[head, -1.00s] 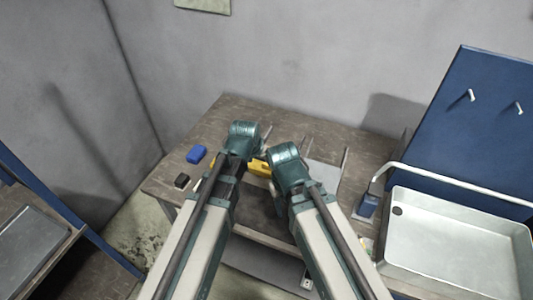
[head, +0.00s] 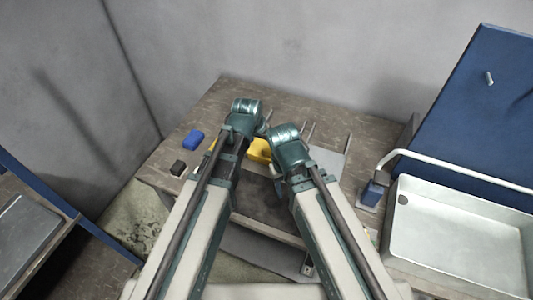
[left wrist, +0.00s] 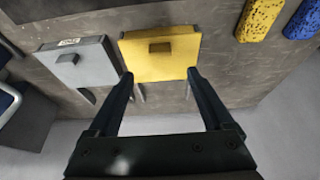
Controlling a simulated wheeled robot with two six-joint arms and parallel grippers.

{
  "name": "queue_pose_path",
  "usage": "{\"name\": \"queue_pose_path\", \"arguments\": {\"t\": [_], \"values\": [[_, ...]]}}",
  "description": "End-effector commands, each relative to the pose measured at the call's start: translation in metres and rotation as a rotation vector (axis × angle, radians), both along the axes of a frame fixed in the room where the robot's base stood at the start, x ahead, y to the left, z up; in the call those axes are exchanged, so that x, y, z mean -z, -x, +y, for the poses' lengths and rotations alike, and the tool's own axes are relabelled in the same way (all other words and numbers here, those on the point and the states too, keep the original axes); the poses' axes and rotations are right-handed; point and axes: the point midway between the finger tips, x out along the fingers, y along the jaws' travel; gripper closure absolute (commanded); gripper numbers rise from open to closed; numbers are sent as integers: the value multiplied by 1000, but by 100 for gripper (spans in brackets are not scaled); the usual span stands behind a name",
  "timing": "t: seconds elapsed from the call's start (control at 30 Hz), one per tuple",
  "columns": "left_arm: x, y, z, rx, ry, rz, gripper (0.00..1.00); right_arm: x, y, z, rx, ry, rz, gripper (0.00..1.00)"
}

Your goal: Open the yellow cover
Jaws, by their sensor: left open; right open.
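The yellow cover (head: 259,150) lies on the workbench, partly hidden behind my two arm ends in the head view. In the left wrist view the yellow cover (left wrist: 143,66) is a flat square lid with a small raised tab (left wrist: 160,47), and it lies closed. My left gripper (left wrist: 160,77) is open and empty, its two fingertips at either side of the cover's near edge in that view. I cannot tell whether they touch it. My right gripper (head: 281,186) is just right of the cover in the head view, open, with its fingertips mostly hidden.
A grey lid with a label (left wrist: 78,66) sits beside the yellow cover. A yellow sponge (left wrist: 258,18) and a blue block (head: 193,140) lie on the other side, with a dark block (head: 178,168) nearby. A metal sink (head: 455,235) and a blue panel (head: 480,110) stand at right.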

Motion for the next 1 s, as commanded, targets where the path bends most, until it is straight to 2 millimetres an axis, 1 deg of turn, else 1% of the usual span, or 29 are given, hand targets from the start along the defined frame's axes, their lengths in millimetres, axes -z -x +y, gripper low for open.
{"name": "queue_pose_path", "arguments": {"t": [0.03, 0.5, 0.6, 0.77, 1.0], "values": [[14, -4, -1, 0, 0, 0, 15, 14, 0, 0, 0, 0, 0, 50], [80, -29, -12, 0, 0, 0, 15, 80, 0, 0, 2, 0, 0, 50], [91, -34, -14, 0, 0, 0, 15, 91, 0, 0, 2, 0, 0, 50], [101, -38, -16, 0, 0, 0, 15, 101, 0, 0, 2, 0, 0, 50], [100, -39, -16, 0, 0, 0, 15, 101, 0, 0, 2, 0, 0, 50]]}}
